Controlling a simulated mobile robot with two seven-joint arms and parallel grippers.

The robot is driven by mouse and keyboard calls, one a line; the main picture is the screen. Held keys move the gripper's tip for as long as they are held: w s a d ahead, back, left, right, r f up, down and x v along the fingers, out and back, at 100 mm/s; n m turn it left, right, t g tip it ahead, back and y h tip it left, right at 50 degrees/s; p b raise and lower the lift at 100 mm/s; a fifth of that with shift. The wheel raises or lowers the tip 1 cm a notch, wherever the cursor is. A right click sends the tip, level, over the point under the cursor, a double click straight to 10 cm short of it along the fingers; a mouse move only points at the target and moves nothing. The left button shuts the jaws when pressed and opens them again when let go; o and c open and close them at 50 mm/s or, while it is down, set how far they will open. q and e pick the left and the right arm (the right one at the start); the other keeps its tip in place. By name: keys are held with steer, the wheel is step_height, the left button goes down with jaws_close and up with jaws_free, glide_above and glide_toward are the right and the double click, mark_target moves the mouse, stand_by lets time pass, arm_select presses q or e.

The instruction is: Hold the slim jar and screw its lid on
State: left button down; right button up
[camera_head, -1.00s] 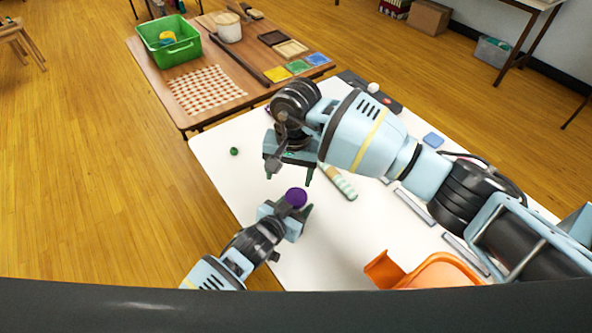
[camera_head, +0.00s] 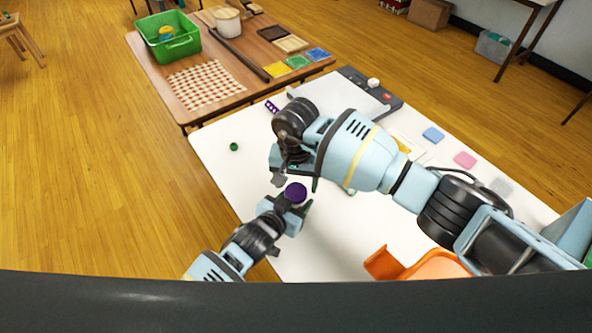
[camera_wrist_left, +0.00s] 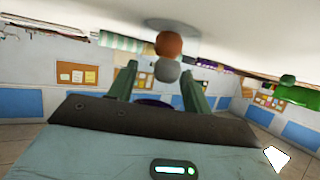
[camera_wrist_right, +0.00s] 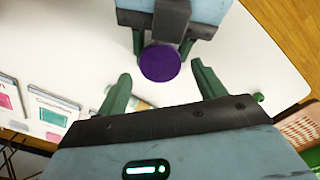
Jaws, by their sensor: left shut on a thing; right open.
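A round purple lid (camera_head: 295,193) shows in the head view at my left gripper (camera_head: 291,208), low over the near left part of the white table. In the right wrist view the purple disc (camera_wrist_right: 160,63) sits between my left gripper's green fingers. The jar body under it is hidden, so I cannot tell how the lid sits. My left gripper is shut on the jar. My right gripper (camera_head: 296,173) is open and empty, just above the lid, its fingers pointing down. In the right wrist view its fingers stand apart, short of the lid.
An orange plastic piece (camera_head: 425,265) is at the near right. Blue (camera_head: 433,134) and pink (camera_head: 465,159) squares lie further right. A green crate (camera_head: 168,37) stands on the wooden table behind.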

steer(key=shift+f, duration=1.3)
steer(key=c, duration=1)
steer(key=m, duration=1.3)
steer(key=o, duration=1.1)
